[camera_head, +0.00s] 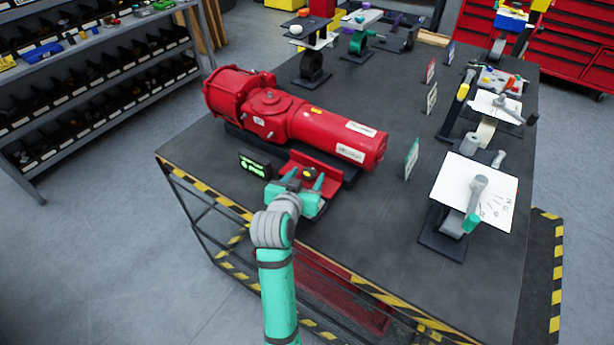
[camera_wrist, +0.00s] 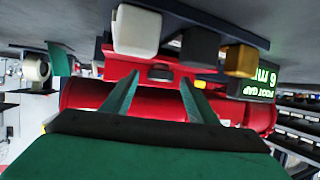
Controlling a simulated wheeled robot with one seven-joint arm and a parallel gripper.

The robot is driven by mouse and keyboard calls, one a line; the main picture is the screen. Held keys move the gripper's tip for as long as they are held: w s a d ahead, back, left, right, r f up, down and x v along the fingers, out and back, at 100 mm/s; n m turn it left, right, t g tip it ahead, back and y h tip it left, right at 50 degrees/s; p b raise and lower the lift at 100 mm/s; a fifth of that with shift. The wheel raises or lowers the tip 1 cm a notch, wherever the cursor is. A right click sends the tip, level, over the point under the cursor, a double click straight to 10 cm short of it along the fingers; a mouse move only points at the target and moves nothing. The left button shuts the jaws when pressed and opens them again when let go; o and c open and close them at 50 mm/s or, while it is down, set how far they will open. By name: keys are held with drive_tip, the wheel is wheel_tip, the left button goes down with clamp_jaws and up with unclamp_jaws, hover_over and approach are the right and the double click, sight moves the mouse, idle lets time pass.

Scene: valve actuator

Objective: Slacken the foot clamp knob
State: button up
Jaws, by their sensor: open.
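The red actuator (camera_head: 300,118) lies on the dark table, with a red foot bracket (camera_head: 326,165) at its near side. A small dark knob with a yellowish top (camera_head: 309,172) sits on the bracket, close to my gripper (camera_head: 297,182). In the wrist view, which is upside down, the bracket and a dark knob-like part (camera_wrist: 160,73) show beyond and between the teal fingers of my gripper (camera_wrist: 158,85). The fingers are apart with nothing between them. I cannot tell the exact distance to the knob. A small display (camera_wrist: 261,76) reads 6 mm foot gap.
In the wrist view a dark bar carries a white block (camera_wrist: 137,30), a dark block (camera_wrist: 200,46) and a yellow block (camera_wrist: 241,60) near the fingers. The display (camera_head: 254,165) stands left of my gripper.

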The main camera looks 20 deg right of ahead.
drive_tip(key=v, duration=1)
drive_tip(key=shift+s+a, duration=0.1)
drive_tip(key=shift+s, duration=0.05)
